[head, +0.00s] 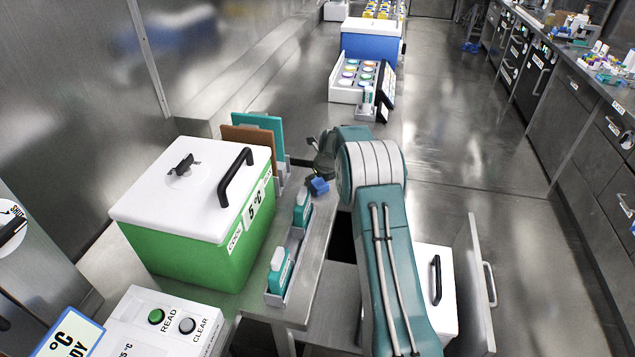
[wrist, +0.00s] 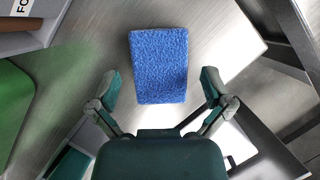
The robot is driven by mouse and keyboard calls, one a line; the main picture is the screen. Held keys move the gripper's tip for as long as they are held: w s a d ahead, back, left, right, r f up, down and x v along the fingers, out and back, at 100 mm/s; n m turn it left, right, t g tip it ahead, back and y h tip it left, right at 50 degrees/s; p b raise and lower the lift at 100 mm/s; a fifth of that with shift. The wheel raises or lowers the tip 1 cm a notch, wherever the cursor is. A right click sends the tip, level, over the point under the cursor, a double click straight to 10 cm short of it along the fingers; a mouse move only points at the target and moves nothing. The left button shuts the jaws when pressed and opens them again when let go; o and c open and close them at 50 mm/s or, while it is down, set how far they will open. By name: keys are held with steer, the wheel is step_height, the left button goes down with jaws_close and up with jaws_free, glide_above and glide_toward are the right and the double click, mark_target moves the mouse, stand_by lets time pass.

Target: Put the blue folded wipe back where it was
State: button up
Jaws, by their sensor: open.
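The blue folded wipe (wrist: 159,65) is a textured blue rectangle lying on the bare metal bench top in the wrist view. In the head view the wipe (head: 319,187) shows as a small blue patch near the bench's right edge, just below my gripper. My gripper (wrist: 163,91) is open, with one finger on each side of the wipe's near part. The fingers do not visibly touch it. In the head view my gripper (head: 322,165) is dark and partly hidden behind my arm.
A green box with a white lid (head: 200,225) stands left of the wipe. Upright brown and teal boards (head: 262,140) stand behind it. A narrow tray (head: 297,262) with teal-and-white items lies nearer. A white rack (head: 352,88) is further back. Bare bench (head: 300,125) lies beyond the wipe.

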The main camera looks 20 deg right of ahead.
steer(key=a+v, duration=0.1)
steer(key=v, duration=1)
steer(key=s+a+r+n, duration=0.5)
steer(key=s+r+n, duration=0.3)
steer(key=s+r, duration=0.1)
steer(key=s+a+r+n, duration=0.4)
steer(key=s+r+n, duration=0.4)
steer(key=s+a+n, duration=0.2)
steer(key=s+n, duration=0.7)
steer(key=s, duration=0.3)
steer(key=s+a+n+t, duration=0.1)
steer(key=s+a+n, duration=0.2)
steer(key=s+n, duration=0.5)
steer(key=s, duration=0.5)
steer(key=shift+a+f+n+h, duration=0.2)
steer(key=shift+f+n+h, duration=0.15)
steer(key=shift+n+h, duration=0.05)
